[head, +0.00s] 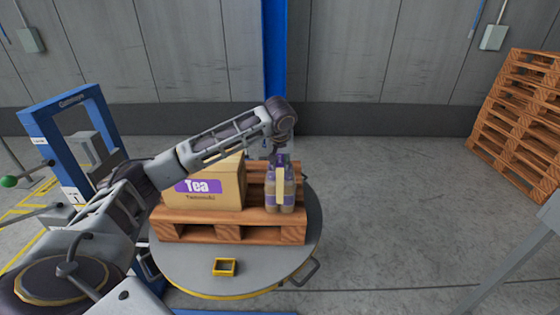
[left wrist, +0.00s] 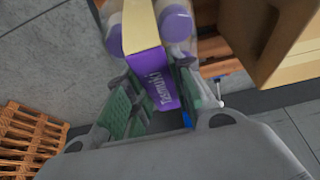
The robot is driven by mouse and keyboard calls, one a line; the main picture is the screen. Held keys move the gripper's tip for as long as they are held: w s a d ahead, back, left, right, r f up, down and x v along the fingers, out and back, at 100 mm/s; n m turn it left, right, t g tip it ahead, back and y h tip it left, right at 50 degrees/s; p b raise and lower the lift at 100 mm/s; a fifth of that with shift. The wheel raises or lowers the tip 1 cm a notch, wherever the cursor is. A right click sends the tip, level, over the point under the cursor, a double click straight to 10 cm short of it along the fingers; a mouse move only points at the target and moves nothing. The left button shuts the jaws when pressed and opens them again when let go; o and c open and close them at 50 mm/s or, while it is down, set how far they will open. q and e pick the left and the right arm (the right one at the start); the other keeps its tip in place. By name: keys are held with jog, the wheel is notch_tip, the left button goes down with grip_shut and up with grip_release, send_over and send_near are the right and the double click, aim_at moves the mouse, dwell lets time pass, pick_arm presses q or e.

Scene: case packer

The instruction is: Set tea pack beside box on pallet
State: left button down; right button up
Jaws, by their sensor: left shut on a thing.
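The tea pack (head: 280,190) is a group of bottles with purple tops in a cream and purple carrier. My left gripper (head: 279,157) holds it from above, and the wrist view shows the carrier (left wrist: 145,35) between the green finger pads (left wrist: 158,95). The pack is upright at the right end of the wooden pallet (head: 230,218), right of the tan Tea box (head: 215,202), with a narrow gap between them. I cannot tell whether its base touches the slats. The box (left wrist: 265,30) also shows in the left wrist view. My right gripper is out of view.
The pallet lies on a round grey turntable (head: 200,258) with a small yellow frame (head: 225,267) at its front. A blue frame (head: 65,125) stands at left. The floor right of the turntable is clear.

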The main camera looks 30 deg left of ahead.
pick_arm(q)
jog(key=c, duration=1.2)
grip_release()
jog(key=shift+c, duration=0.2)
jog(key=shift+r, duration=0.15)
jog(key=v, duration=1.2)
jog(key=shift+d, duration=0.1)
